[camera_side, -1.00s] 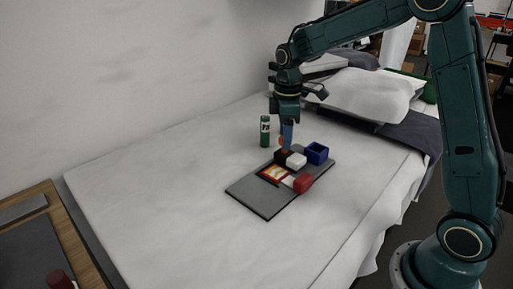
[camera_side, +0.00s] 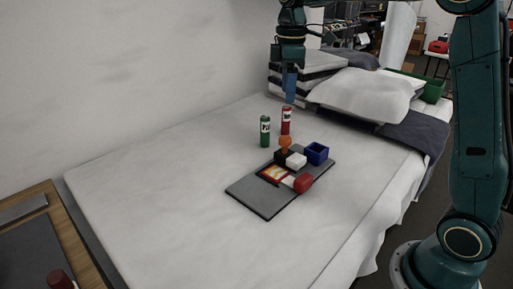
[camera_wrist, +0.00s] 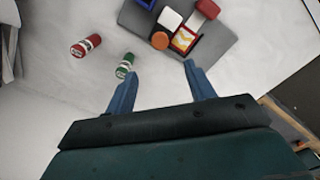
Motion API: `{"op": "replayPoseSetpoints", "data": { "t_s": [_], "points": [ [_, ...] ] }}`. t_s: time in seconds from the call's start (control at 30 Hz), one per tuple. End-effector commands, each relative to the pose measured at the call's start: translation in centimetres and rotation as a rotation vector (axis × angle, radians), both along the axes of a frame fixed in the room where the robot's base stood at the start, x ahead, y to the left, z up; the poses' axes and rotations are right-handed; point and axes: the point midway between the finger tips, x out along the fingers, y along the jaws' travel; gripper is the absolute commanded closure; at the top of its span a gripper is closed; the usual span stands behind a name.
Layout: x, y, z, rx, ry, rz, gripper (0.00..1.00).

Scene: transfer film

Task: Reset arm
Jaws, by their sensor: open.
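My gripper (camera_side: 290,88) is raised well above the bed, open and empty, with its blue fingers pointing down. In the wrist view my gripper (camera_wrist: 160,82) shows two blue fingers spread apart with nothing between them. Below it on the bed lies a grey board (camera_side: 262,203) carrying several small items. An orange-topped stamp (camera_side: 284,144) stands on the board with its dark base down, apart from my gripper. It also shows in the wrist view as an orange disc (camera_wrist: 160,40).
On the board are a white block (camera_side: 296,160), a blue open box (camera_side: 317,153), a red piece (camera_side: 303,183) and a red-and-yellow picture (camera_side: 272,174). Green (camera_side: 265,131) and red (camera_side: 286,121) cylinders stand behind. Pillows (camera_side: 365,93) lie at the back right. The bed's left side is clear.

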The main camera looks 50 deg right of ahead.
Motion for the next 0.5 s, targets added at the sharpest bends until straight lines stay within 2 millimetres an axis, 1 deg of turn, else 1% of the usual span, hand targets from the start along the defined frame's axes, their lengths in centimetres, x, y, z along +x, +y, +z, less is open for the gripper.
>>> {"op": "replayPoseSetpoints", "data": {
  "t_s": [0.13, 0.5],
  "points": [
    [-0.04, 0.01, 0.57, 0.0, 0.0, 0.0, 0.46],
    [-0.1, 0.03, 0.65, -0.001, -0.001, -0.002, 0.46]
  ]
}}
